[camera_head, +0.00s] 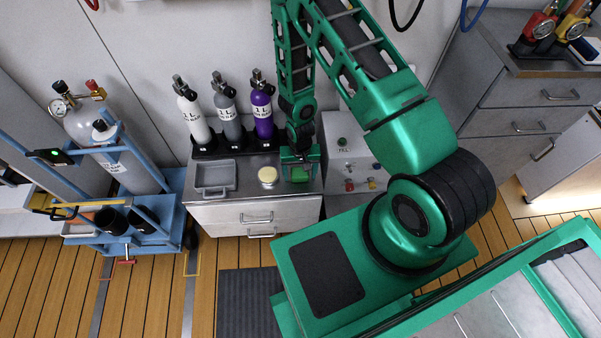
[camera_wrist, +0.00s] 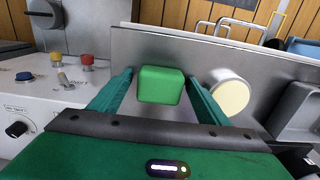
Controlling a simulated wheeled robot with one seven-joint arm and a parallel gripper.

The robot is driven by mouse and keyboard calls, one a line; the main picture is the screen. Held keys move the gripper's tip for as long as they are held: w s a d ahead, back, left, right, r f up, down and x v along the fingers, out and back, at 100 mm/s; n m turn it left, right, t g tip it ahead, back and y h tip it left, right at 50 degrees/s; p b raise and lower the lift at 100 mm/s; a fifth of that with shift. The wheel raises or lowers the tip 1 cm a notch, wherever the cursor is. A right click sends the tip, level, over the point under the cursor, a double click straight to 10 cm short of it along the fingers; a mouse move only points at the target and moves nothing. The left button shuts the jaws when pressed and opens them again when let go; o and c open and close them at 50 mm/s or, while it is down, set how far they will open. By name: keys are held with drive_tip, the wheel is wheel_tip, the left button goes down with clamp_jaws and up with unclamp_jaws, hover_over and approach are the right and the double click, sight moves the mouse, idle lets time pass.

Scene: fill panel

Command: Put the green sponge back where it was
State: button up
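The green sponge (camera_head: 299,175) is at the right end of the metal cabinet top (camera_head: 238,184), right of a round cream-coloured pad (camera_head: 268,175). It appears to rest on the top. My gripper (camera_head: 299,163) is low over this end, pointing down. In the wrist view, the green sponge (camera_wrist: 161,85) shows between the two fingers of my gripper (camera_wrist: 160,92), with a gap on each side. The fingers are open and do not visibly touch it. The cream pad (camera_wrist: 229,97) is just outside the right finger.
A grey tray (camera_head: 215,190) is on the cabinet's left. White, grey and purple cylinders (camera_head: 263,108) stand in holders behind. A control panel (camera_head: 350,160) with knobs stands close on the right. A blue cart (camera_head: 150,215) with a large cylinder is further left.

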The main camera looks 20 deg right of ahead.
wheel_tip(320, 180, up, 12)
idle(0.9)
drive_tip(key=shift+r, duration=0.15)
wheel_tip(320, 180, up, 11)
hover_over(301, 172)
drive_tip(key=d, duration=0.6)
drive_tip(key=s+d+r+m+h, duration=0.1)
drive_tip(key=s+d+r, duration=0.15)
drive_tip(key=r, duration=0.35)
drive_tip(key=s+d+r, duration=0.2)
drive_tip(key=d+r, duration=0.2)
drive_tip(key=r, duration=0.2)
drive_tip(key=s+d+r+m, duration=0.1)
drive_tip(key=s+d+r, duration=0.1)
drive_tip(key=s+r, duration=0.5)
drive_tip(key=s+d+r+y, duration=0.1)
drive_tip(key=s+d+r, duration=0.1)
drive_tip(key=s+r, duration=0.5)
drive_tip(key=s, duration=0.4)
drive_tip(key=shift+s+d+r+m, duration=0.3)
drive_tip(key=shift+d+r+m, duration=0.05)
drive_tip(key=shift+d+m, duration=0.05)
